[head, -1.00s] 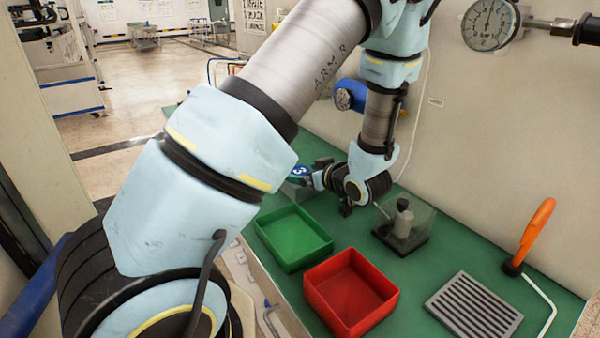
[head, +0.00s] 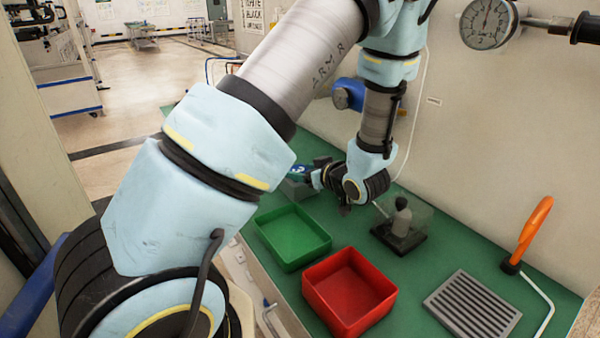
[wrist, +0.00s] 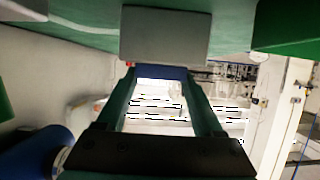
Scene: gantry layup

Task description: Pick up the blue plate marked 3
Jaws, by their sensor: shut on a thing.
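The blue plate (head: 299,171) shows as a small blue patch with a white mark at the far end of the green bench, beside my wrist in the head view. In the wrist view its dark blue edge (wrist: 162,72) spans the gap between the fingertips. My gripper (head: 312,177) is shut on this plate, which looks tilted. It also shows in the wrist view (wrist: 163,78), with two dark green fingers reaching to the plate. A grey block (wrist: 165,35) lies just past the fingertips. I cannot tell whether the plate touches it.
A green tray (head: 268,252) and a red tray (head: 318,305) stand on the green bench (head: 405,275). A gauge (head: 488,24) is on the wall.

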